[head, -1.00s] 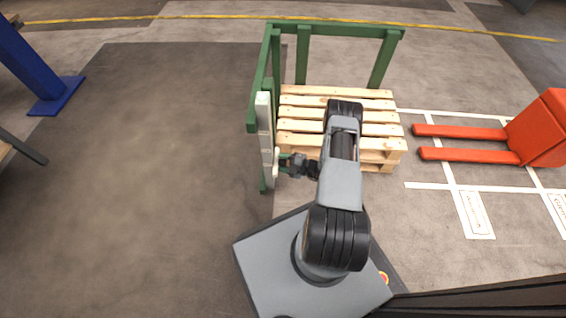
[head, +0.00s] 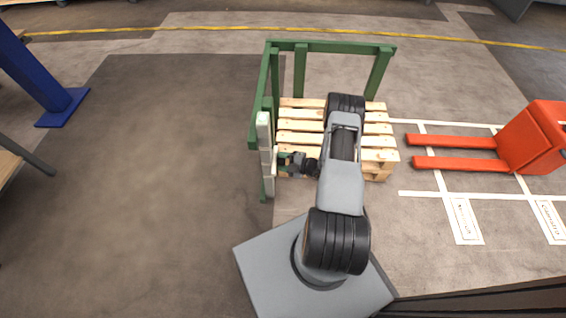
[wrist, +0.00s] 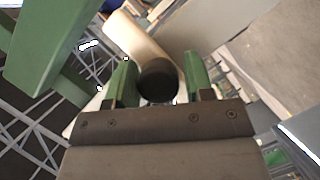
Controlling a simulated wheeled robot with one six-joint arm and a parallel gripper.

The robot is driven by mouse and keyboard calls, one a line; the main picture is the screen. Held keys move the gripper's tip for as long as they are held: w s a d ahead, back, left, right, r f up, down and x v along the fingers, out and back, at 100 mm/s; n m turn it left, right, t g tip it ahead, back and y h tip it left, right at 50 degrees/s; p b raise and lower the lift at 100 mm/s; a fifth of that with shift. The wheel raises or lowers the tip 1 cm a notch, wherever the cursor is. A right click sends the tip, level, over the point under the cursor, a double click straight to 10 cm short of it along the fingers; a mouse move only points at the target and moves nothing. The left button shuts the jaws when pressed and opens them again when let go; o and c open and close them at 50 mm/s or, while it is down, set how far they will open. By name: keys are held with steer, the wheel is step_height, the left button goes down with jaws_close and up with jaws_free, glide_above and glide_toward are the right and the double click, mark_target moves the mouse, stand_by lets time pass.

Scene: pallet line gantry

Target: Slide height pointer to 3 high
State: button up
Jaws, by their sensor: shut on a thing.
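A pale upright scale board (head: 264,130) is fixed to the near left post of the green gantry frame (head: 330,46). The cream height pointer (head: 275,161) sits partway along the board, on its right side. My gripper (head: 284,162) is at the pointer. In the wrist view, the green fingers of my gripper (wrist: 158,78) are shut on a round black knob (wrist: 158,84), with a cream piece (wrist: 135,42) behind it. The marks on the board are too small to read.
A stack of wooden pallets (head: 300,113) stands inside the frame, behind my arm. An orange pallet truck (head: 530,140) stands at the right with its forks toward the pallets. A blue post (head: 45,85) stands at far left. The floor left of the frame is clear.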

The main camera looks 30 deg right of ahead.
steer(key=shift+a, duration=0.15)
steer(key=o, duration=1.1)
steer(key=shift+w+a, duration=0.1)
steer(key=shift+s+d+r, duration=0.1)
steer(key=shift+s+d, duration=0.2)
steer(key=shift+d, duration=0.15)
steer(key=p+v, duration=0.3)
steer(key=v, duration=0.9)
steer(key=shift+s+d+r, duration=0.1)
steer(key=shift+s+d, duration=0.05)
steer(key=shift+s, duration=0.2)
